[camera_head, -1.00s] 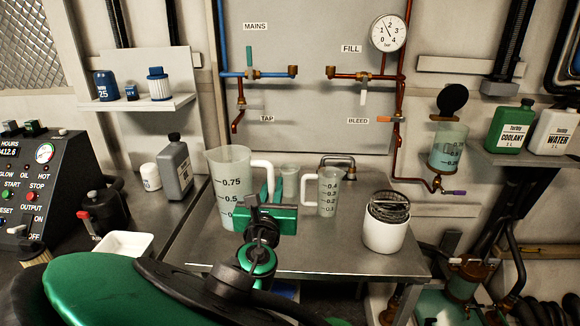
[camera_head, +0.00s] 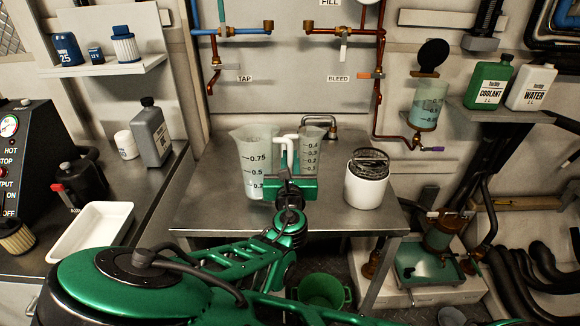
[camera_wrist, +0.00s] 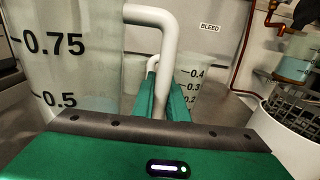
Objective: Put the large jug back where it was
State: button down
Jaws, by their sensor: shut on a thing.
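The large jug (camera_head: 254,165), clear with black marks up to 0.75 and a white handle, stands upright at the metal table's left part. It fills the left of the wrist view (camera_wrist: 75,75). My gripper (camera_head: 286,172) is shut on its white handle; the green fingers (camera_wrist: 160,98) sit on the handle's lower part in the wrist view. I cannot tell whether the jug's base touches the table. The small jug (camera_head: 311,150), with marks up to 0.4, is just behind and to the right, partly hidden by the handle and my gripper.
A white pot with a dark basket (camera_head: 367,185) stands at the table's right. The metal table (camera_head: 335,215) is bare between it and my gripper. A grey bottle (camera_head: 152,135) and a white tray (camera_head: 92,229) are on the left counter. A green bucket (camera_head: 324,291) is below.

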jog(key=shift+f, duration=1.4)
jog(key=c, duration=1.8)
grip_release()
jog(key=shift+f, duration=0.1)
jog(key=shift+o, duration=0.2)
jog(key=s, duration=1.2)
jog(key=shift+a, duration=0.25)
